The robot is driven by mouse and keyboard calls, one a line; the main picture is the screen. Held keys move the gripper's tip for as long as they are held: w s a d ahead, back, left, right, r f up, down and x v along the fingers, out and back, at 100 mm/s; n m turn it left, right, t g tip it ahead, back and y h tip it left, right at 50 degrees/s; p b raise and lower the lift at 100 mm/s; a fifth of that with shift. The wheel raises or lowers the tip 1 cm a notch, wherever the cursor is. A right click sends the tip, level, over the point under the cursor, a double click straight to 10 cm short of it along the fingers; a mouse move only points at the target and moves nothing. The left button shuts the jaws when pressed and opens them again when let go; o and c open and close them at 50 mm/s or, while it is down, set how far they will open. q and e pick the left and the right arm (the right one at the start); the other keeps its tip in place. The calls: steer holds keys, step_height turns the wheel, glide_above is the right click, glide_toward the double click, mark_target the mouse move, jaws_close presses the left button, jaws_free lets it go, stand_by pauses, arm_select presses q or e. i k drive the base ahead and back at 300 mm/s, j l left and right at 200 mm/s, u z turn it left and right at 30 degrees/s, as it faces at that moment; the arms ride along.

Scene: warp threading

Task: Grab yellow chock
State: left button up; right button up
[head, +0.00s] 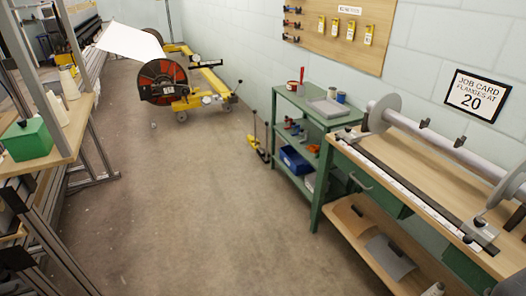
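A small yellow piece with thin dark upright rods (258,146) stands on the floor by the wall, left of the green shelf cart. It looks like the yellow chock, but it is small and its exact shape is hard to make out. No gripper is near it. Dark shapes cut off at the lower left and lower right edges may be parts of my arms. No gripper fingers can be made out in the head view.
A yellow wheeled cart with a red-and-black reel (164,82) stands at the back. The green shelf cart (319,123) and a wooden workbench (405,172) line the right wall. A wooden shelf with a green box (27,139) is at left. The floor (190,205) between is clear.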

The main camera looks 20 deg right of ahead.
mark_target(252, 140)
steer(key=i+z, duration=0.1)
steer(key=i, duration=4.45)
steer(key=i+z, duration=0.25)
steer(key=i, duration=0.2)
steer(key=i+j+z, duration=0.25)
steer(key=i, duration=0.15)
steer(key=i+j+z, duration=0.25)
steer(key=i, duration=0.15)
steer(key=i+j+z, duration=0.25)
steer(key=i, duration=0.15)
